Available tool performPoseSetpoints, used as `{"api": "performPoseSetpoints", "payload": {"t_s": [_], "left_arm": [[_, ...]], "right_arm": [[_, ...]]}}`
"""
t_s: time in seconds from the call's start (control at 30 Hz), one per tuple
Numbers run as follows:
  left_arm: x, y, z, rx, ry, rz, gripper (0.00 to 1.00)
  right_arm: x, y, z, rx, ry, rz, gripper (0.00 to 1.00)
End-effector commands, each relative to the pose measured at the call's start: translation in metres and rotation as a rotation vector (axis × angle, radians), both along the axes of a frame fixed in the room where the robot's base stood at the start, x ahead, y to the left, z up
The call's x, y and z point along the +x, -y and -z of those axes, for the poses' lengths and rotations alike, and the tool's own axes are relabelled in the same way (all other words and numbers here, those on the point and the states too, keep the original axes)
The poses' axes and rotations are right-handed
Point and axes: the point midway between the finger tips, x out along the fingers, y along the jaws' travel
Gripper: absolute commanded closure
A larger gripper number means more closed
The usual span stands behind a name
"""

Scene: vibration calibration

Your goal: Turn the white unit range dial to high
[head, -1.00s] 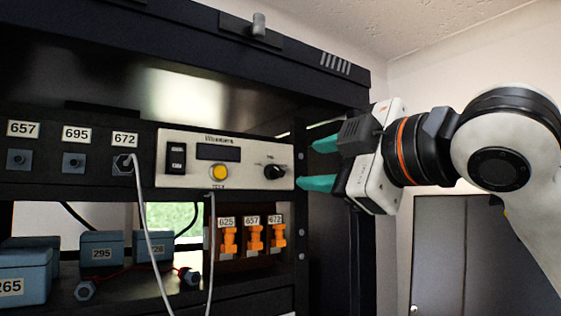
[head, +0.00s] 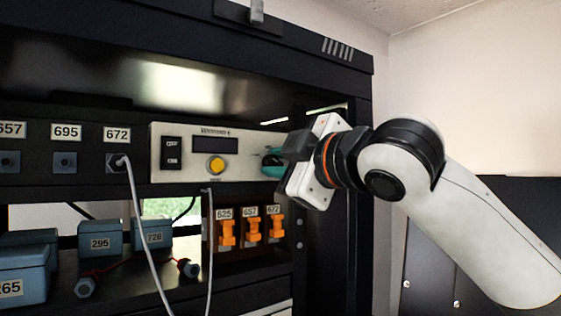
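The white unit (head: 232,174) sits in the black rack, with a dark display (head: 215,145), a yellow button (head: 216,165) and black rocker switches (head: 171,153) on its face. Its range dial, at the right end of the face, is hidden behind my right gripper. My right gripper (head: 270,163) comes in from the right, its teal fingertips at the dial's place. Only a little of the fingers shows, so I cannot tell how far apart they are or whether they touch the dial. My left gripper is not in view.
Labelled sockets 657, 695 and 672 (head: 116,160) are left of the unit, with a grey cable (head: 140,225) hanging in front. Orange breakers (head: 250,229) sit below the unit. Blue boxes (head: 100,238) stand on the lower shelf. The rack's right post (head: 352,240) is close to my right arm.

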Motion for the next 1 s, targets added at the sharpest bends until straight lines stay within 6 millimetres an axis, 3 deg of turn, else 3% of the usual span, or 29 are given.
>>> {"api": "performPoseSetpoints", "payload": {"t_s": [0.03, 0.13, 0.57, 1.0], "left_arm": [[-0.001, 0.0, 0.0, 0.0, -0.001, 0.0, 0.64], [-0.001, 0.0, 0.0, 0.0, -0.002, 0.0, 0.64], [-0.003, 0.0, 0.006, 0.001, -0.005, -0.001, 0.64], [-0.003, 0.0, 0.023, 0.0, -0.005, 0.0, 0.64]], "right_arm": [[0.0, 0.0, 0.001, -0.001, -0.001, -0.001, 0.87], [0.0, 0.0, 0.001, -0.001, -0.001, -0.001, 1.0], [0.0, -0.001, 0.002, 0.081, -0.063, -0.004, 1.0], [0.0, -0.001, 0.003, 0.389, -0.286, -0.003, 1.0]]}}
